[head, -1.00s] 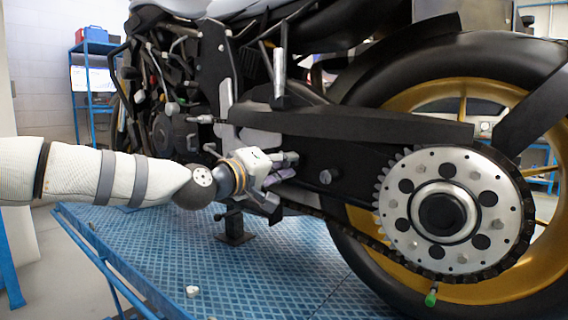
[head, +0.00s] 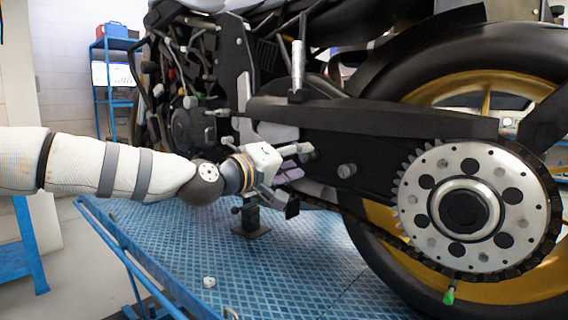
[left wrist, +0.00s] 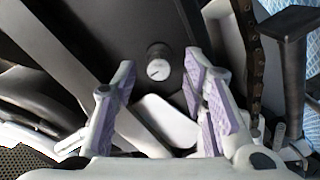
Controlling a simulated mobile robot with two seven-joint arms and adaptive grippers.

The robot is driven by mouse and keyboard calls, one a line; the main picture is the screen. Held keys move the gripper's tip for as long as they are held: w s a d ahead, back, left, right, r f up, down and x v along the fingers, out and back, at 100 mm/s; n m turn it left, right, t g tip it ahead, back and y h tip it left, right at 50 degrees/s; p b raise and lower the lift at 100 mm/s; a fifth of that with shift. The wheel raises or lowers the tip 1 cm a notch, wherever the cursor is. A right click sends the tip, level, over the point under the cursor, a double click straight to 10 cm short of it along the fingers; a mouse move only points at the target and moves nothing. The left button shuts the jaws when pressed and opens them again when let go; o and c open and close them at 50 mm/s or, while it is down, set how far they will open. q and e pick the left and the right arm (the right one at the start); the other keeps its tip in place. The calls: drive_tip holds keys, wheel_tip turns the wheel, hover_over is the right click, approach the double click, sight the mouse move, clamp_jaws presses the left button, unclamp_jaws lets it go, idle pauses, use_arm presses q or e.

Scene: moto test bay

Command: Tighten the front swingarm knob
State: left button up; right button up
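A short grey knob (head: 346,170) stands out from the dark swingarm (head: 380,178), to the right of my left gripper (head: 298,178) in the head view. My left gripper is open and empty beside the swingarm, with its purple finger pads showing. In the left wrist view, a round knob with a pale, marked face (left wrist: 158,68) shows between the spread fingers (left wrist: 160,85), around the level of the tips. Neither finger visibly touches it. I cannot tell for certain whether both views show the same knob. My right gripper is not in view.
The rear sprocket (head: 466,205) and chain (head: 375,232) lie right of and below my gripper. A stand foot (head: 250,222) is under the bike. The blue platform (head: 270,275) is mostly clear, with a small white piece (head: 209,282) on it.

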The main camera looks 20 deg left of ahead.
use_arm(q)
drive_tip(key=v, duration=1)
